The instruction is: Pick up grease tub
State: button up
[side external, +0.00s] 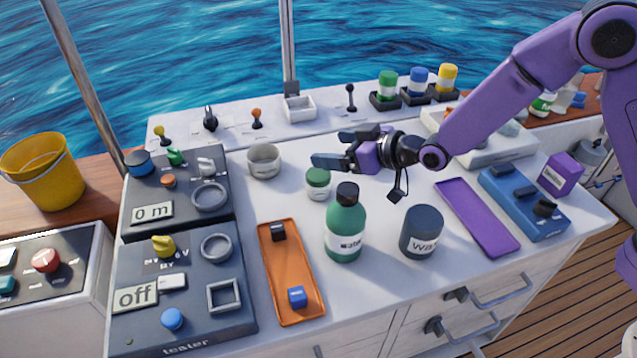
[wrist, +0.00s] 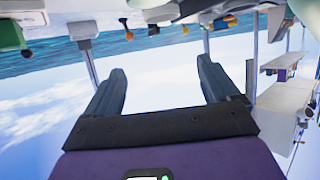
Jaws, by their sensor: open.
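A small tub with a green lid and pale label (side external: 318,184) stands upright on the white worktop, left of centre in the side view; it looks like the grease tub, but I cannot read its label. My gripper (side external: 332,147) is open and empty, held sideways above and slightly behind this tub, with its fingers pointing left. In the wrist view my gripper (wrist: 160,66) shows two spread fingers with nothing between them. I cannot pick out the tub for sure in that view, where the scene appears upside down.
A green bottle (side external: 345,228) and a dark jar (side external: 421,232) stand in front of the tub. A grey bowl (side external: 264,160) is behind it to the left. An orange tray (side external: 275,260), a purple tray (side external: 476,216) and dark control panels (side external: 190,235) lie around.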

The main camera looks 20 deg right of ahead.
send_near(318, 174)
jog(key=shift+r+x, duration=0.15)
jog(key=shift+x, duration=1.05)
jog(key=shift+r+x, duration=0.1)
jog(key=shift+x, duration=1.1)
jog(key=x, duration=0.4)
jog(key=shift+d+f, duration=0.15)
jog(key=shift+f, duration=0.15)
jog(key=shift+w+a+f, duration=0.3)
jog(key=shift+w+a, duration=0.15)
jog(key=shift+w, duration=0.05)
jog(key=c, duration=1.1)
jog(key=shift+r, duration=0.1)
jog(key=shift+c, duration=0.2)
